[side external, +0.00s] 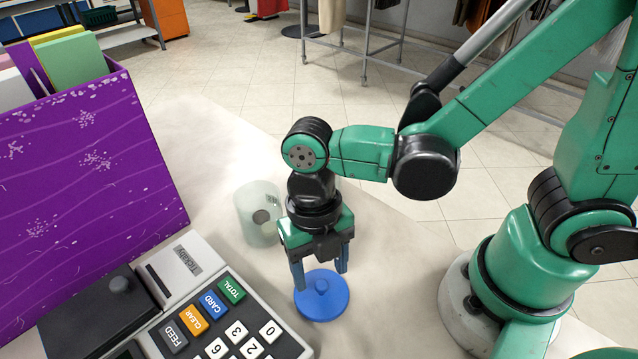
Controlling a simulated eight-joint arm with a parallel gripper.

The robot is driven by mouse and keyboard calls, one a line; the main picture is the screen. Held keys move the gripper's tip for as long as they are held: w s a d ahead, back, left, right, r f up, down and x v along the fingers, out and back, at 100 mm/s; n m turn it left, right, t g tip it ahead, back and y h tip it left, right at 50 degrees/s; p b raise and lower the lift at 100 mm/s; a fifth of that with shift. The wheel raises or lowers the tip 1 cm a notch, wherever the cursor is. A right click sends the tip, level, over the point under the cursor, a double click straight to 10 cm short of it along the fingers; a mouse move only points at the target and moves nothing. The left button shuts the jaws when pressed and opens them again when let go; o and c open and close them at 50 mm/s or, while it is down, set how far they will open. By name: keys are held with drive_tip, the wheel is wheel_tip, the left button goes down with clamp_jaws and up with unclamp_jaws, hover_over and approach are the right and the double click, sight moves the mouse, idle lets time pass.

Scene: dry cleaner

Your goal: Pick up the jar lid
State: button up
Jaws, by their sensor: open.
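The jar lid is a blue disc (322,303) with a raised knob, lying flat on the pale counter in the side external view. My gripper (320,277) points down over the lid. Its two blue fingers are apart, one to each side of the knob as seen in the picture. Nothing is held between them. I cannot tell from this one view how high the fingertips are above the lid or whether they touch it.
A translucent jar (258,222) stands just behind and left of my gripper, partly hidden by it. A ticket machine with a keypad (225,320) is close at the left. A large purple box (90,190) of folders fills the left side.

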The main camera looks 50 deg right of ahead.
sight(321, 290)
drive_tip(key=shift+s+a+f, duration=0.1)
drive_tip(key=shift+s+f, duration=0.05)
drive_tip(key=shift+f, duration=1.05)
clamp_jaws()
